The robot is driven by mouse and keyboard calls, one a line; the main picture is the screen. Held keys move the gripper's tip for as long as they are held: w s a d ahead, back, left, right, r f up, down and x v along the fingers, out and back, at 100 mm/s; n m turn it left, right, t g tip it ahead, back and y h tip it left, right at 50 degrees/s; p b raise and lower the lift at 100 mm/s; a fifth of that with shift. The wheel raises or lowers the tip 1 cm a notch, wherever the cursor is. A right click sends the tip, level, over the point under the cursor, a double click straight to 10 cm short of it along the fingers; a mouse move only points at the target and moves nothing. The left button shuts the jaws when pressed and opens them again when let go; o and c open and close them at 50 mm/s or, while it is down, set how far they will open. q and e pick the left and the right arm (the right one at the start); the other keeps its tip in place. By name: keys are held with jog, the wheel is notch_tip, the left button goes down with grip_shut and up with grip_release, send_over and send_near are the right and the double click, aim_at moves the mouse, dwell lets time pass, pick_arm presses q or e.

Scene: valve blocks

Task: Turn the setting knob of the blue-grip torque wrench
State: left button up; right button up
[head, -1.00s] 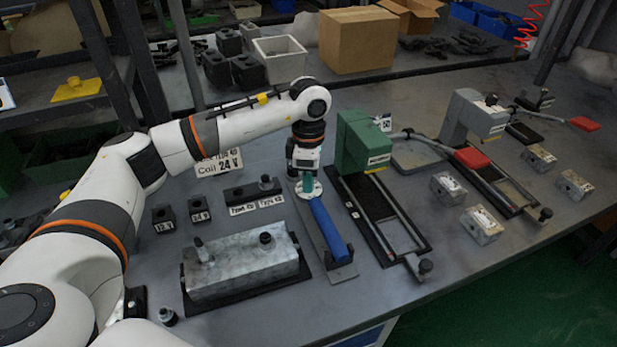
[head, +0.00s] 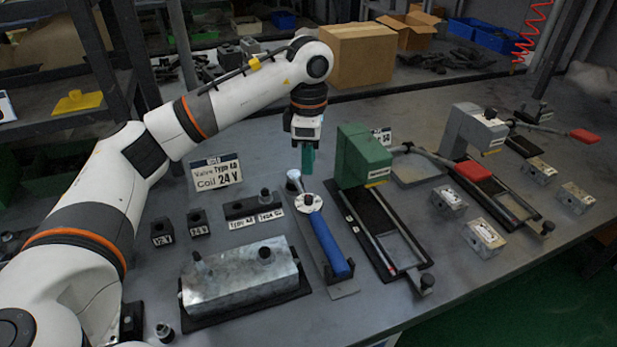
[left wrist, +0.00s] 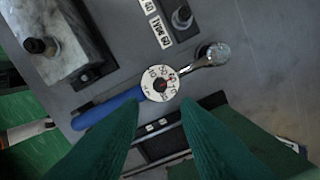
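The torque wrench has a blue grip (head: 328,243), a round white numbered setting dial (head: 308,203) and a metal head (head: 293,178). It lies on a flat grey plate, grip towards the front of the bench. In the left wrist view the dial (left wrist: 160,83) has a dark centre with a red mark, and the blue grip (left wrist: 105,108) runs to the lower left. My left gripper (head: 307,168) points down above the wrench, clear of the dial. In the left wrist view its green fingers (left wrist: 160,105) are apart with nothing between them. My right gripper is not in view.
A green press (head: 362,155) on a black rail base stands just right of the wrench. A metal valve block (head: 240,273) on a black plate lies to the left. A grey press (head: 475,128) and several small metal blocks are further right.

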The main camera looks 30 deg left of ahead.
pick_arm(q)
notch_tip(320, 180, up, 3)
jog(key=shift+f, duration=0.2)
dwell(0.4)
